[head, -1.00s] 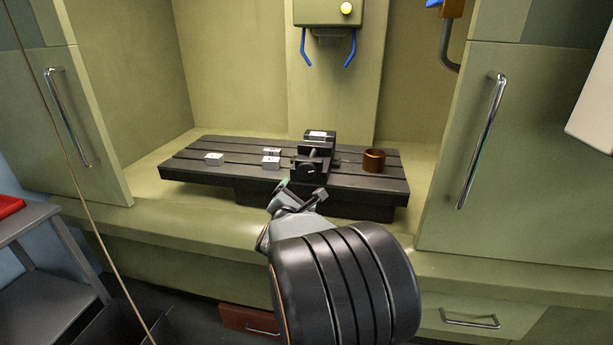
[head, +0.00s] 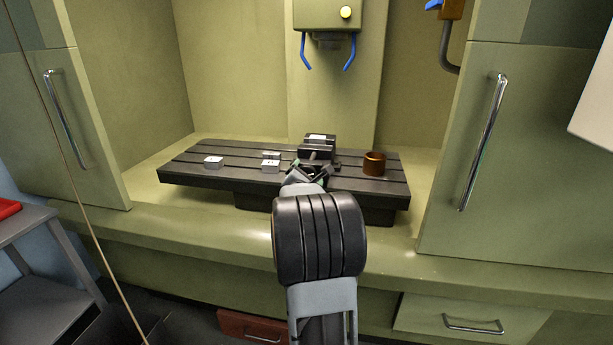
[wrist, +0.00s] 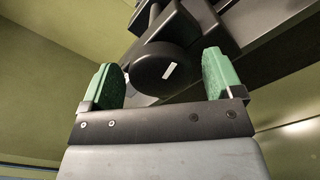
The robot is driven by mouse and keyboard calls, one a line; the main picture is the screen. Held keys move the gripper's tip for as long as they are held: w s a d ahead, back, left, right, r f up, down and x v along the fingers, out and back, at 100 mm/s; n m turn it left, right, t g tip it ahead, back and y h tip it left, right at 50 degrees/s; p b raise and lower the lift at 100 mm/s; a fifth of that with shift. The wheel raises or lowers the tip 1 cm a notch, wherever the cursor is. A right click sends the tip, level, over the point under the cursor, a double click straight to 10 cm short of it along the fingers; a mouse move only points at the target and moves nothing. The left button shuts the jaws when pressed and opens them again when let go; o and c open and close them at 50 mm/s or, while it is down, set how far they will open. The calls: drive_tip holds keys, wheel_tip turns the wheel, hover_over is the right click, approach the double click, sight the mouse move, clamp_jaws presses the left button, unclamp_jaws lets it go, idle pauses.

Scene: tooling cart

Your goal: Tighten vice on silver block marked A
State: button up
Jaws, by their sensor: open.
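The dark vice (head: 318,153) stands on the slotted machine table, with a silver block (head: 318,137) at its top between the jaws; I cannot read its mark. In the wrist view a round dark vice knob (wrist: 158,68) with a white stripe shows between my green fingertips. My gripper (head: 307,178) is open in front of the vice, lined up with the knob, with a gap visible on both sides of it. I cannot tell whether the fingertips reach past the knob's face. In the head view my gripper hides the knob.
Loose silver blocks lie on the slotted table (head: 225,177) left of the vice: one block (head: 213,162) far left, another block (head: 270,166) nearer the vice. A copper-brown cup (head: 374,162) stands to the right. A machine head (head: 325,15) with blue levers hangs above. Cabinet doors flank the bay.

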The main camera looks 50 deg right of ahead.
drive_tip(key=shift+c, duration=0.3)
drive_tip(key=c, duration=0.9)
drive_tip(key=shift+o, duration=0.2)
